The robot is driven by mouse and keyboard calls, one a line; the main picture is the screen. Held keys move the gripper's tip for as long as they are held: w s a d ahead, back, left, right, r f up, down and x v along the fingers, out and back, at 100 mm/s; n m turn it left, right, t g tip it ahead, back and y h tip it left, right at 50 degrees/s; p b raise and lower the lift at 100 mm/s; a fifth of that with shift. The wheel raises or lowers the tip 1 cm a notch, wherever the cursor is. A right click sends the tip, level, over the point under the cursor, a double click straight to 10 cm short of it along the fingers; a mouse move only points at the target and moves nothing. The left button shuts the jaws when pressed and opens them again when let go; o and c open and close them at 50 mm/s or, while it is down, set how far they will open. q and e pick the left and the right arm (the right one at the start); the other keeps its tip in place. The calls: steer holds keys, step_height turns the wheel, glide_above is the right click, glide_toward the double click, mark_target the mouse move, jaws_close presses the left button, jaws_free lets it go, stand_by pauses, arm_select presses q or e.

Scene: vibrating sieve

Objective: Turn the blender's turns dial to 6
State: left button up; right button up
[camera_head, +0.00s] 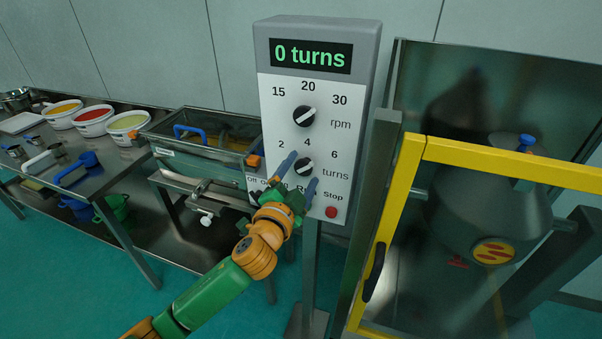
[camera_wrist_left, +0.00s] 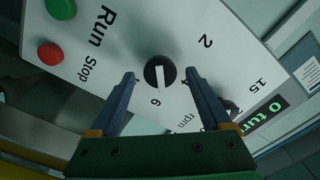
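The turns dial (camera_head: 304,168) is a black knob with a white pointer, on the white panel below the rpm dial. It also shows in the left wrist view (camera_wrist_left: 159,73), where its pointer aims roughly at the 6. In the head view the pointer tilts up and right. The display (camera_head: 311,56) reads "0 turns". My left gripper (camera_head: 300,175) is open in front of the panel. In the left wrist view its blue fingertips (camera_wrist_left: 160,73) lie either side of the dial, with a visible gap on each side. My right gripper is out of view.
The rpm dial (camera_head: 304,116) sits just above, and the red Stop button (camera_head: 331,212) is below right. A yellow-framed guard (camera_head: 414,160) stands right of the panel, before the grey blender drum (camera_head: 485,215). A sieve tank (camera_head: 190,160) and table with bowls stand left.

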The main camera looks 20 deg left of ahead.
arm_select(q)
steer(key=shift+s+f, duration=0.1)
steer(key=shift+s, duration=0.3)
steer(key=s+b, duration=0.1)
steer(key=s, duration=0.5)
steer(key=shift+s+b, duration=0.15)
steer(key=shift+b, duration=0.25)
steer(key=shift+a, duration=0.1)
